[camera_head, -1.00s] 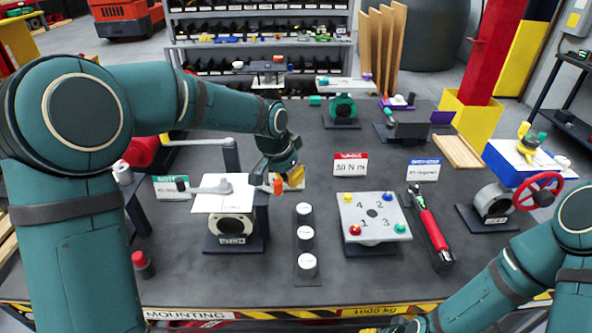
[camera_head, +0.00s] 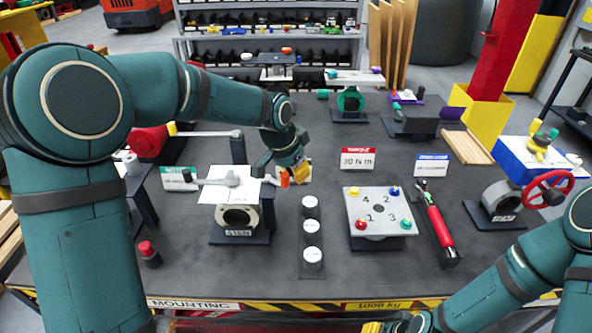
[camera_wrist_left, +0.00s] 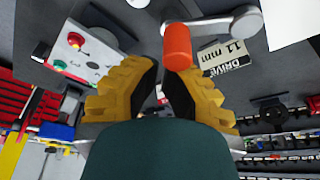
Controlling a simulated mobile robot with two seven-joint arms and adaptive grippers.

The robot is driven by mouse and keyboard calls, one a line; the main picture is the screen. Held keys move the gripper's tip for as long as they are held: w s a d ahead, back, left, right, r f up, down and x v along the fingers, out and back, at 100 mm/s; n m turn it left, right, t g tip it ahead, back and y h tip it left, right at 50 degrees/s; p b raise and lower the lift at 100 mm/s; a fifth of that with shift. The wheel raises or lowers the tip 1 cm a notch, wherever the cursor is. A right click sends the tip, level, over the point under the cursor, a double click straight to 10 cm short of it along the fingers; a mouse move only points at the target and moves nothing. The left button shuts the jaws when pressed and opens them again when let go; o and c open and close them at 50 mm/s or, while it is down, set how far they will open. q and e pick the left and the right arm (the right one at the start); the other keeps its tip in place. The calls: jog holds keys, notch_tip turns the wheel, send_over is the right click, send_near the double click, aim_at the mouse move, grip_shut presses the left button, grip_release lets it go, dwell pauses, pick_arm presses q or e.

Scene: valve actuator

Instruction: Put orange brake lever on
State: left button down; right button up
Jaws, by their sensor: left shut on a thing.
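The grey lever (camera_head: 215,182) has an orange handle (camera_head: 284,179) at its right end. It lies across the white top of the valve body labelled STEM (camera_head: 238,218), with its hub near the middle. I cannot tell whether the hub is seated. My left gripper (camera_head: 292,172) is at the orange handle, right of the valve, shut on it. In the left wrist view the orange handle (camera_wrist_left: 177,47) stands at the yellow fingertips (camera_wrist_left: 168,72), with the grey lever (camera_wrist_left: 222,24) beyond it. My right gripper (camera_head: 372,327) barely shows at the bottom edge; its jaws are hidden.
A strip with white round caps (camera_head: 312,232) stands right of the valve, then a numbered plate with coloured knobs (camera_head: 380,212) and a red torque wrench (camera_head: 438,225). A grey bar (camera_head: 205,134) and a post stand behind the valve. The front table strip is mostly clear.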

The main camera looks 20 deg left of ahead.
pick_arm(q)
jog(key=shift+s, duration=0.2)
jog(key=s+m+g, duration=0.1)
jog(key=m, duration=0.2)
jog(key=s+a+m+g+h+p, duration=0.1)
jog(key=s+m, duration=0.1)
jog(key=m, duration=0.1)
jog(key=s+a+m, duration=0.1)
jog(key=s+m, duration=0.1)
jog(key=m, duration=0.1)
jog(key=shift+s+a+m+g+h, duration=0.15)
jog(key=shift+s+m+g+h, duration=0.15)
jog(key=shift+m+g, duration=0.1)
jog(key=shift+w, duration=0.2)
jog(key=shift+w+a+p, duration=0.1)
jog(key=shift+w+p, duration=0.35)
jog(key=shift+w, duration=0.2)
